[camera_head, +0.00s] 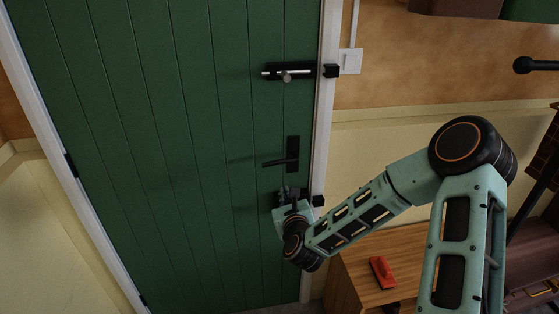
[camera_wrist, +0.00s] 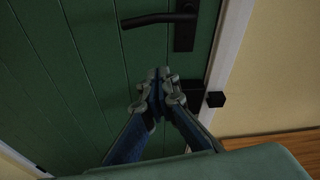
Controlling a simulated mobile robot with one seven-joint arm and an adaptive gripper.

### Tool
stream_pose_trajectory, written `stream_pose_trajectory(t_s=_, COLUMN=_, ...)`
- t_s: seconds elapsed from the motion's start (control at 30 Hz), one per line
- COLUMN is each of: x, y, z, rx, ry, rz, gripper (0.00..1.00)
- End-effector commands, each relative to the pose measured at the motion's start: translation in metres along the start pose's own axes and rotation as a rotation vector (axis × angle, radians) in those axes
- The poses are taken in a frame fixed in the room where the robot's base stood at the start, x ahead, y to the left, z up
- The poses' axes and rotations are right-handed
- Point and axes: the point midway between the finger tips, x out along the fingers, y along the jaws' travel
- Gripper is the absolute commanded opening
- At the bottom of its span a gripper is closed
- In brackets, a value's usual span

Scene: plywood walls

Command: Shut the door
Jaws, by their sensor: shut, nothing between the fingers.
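A green plank door (camera_head: 170,120) fills the left and middle of the head view and sits within its white frame, looking closed or nearly so; I cannot tell if it is fully flush. It has a black lever handle (camera_head: 282,161) and a bolt (camera_head: 287,73) higher up near its right edge. My gripper (camera_head: 290,197) is just below the handle, against or very close to the door. In the wrist view my gripper (camera_wrist: 157,77) has its fingertips together and empty, below the handle (camera_wrist: 160,19). Whether the fingertips touch the door (camera_wrist: 60,80) is unclear.
A white door frame (camera_head: 323,110) runs right of the door, with black catches on it. A white wall switch (camera_head: 351,61) is beside it. A wooden cabinet (camera_head: 350,270) with a red object (camera_head: 382,271) on top stands at lower right, under my arm.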

Motion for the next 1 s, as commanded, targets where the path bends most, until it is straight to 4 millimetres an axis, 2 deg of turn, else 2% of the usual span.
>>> stream_pose_trajectory(t_s=0.13, x=-0.002, y=0.0, z=0.003, rx=0.011, ry=0.005, rz=0.002, gripper=0.0)
stream_pose_trajectory(t_s=0.27, x=0.006, y=0.001, z=0.003, rx=0.012, ry=0.005, rz=0.003, gripper=0.0)
stream_pose_trajectory(t_s=0.83, x=0.097, y=0.001, z=0.004, rx=0.01, ry=0.004, rz=0.003, gripper=0.0)
stream_pose_trajectory(t_s=0.87, x=0.098, y=0.001, z=0.007, rx=0.009, ry=0.003, rz=0.004, gripper=0.0)
stream_pose_trajectory(t_s=0.9, x=0.093, y=0.0, z=0.019, rx=0.008, ry=0.001, rz=0.004, gripper=0.0)
stream_pose_trajectory(t_s=1.0, x=0.088, y=0.0, z=0.03, rx=0.009, ry=0.002, rz=0.004, gripper=0.0)
